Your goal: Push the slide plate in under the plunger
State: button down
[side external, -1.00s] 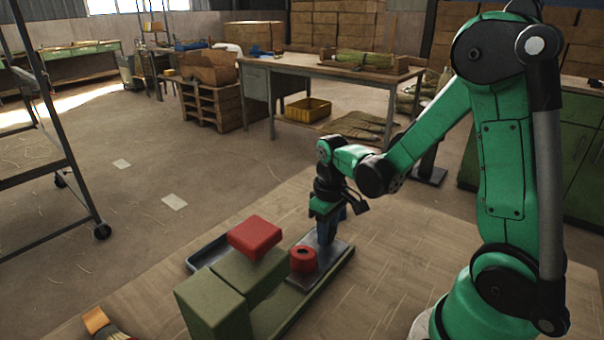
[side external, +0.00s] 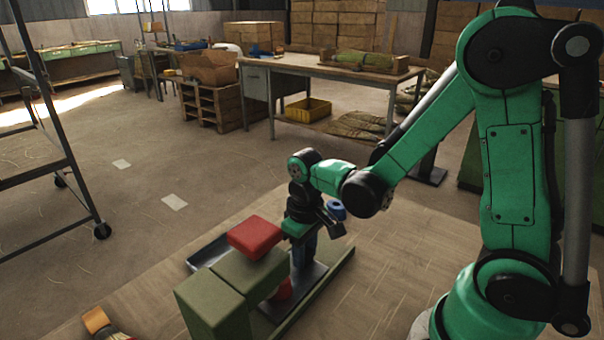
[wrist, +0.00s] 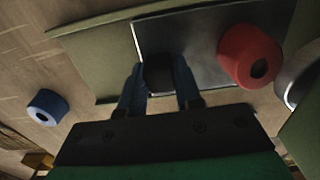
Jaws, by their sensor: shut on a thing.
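The slide plate (side external: 312,278) is a flat dark plate on the long green base (side external: 331,281) of the press; it also shows in the wrist view (wrist: 205,35). A red ring (side external: 284,289) with a hole sits on the plate, partly hidden by the press in the side view, plain in the wrist view (wrist: 250,56). My gripper (side external: 303,262) is shut on the plate's dark knob (wrist: 158,73), one blue finger on each side. A round metal end (wrist: 292,84), seemingly the plunger, shows beside the red ring at the right edge of the wrist view. The side view hides it.
The green press body (side external: 214,300) carries a red block (side external: 256,237) on top, close to my gripper. A blue ring (side external: 337,209) lies on the bench behind my wrist. A grey tray (side external: 208,252) lies behind the press. The bench at right is clear.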

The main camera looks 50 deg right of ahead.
jog(key=c, duration=0.6)
grip_release()
jog(key=shift+r, duration=0.1)
jog(key=shift+r, duration=2.75)
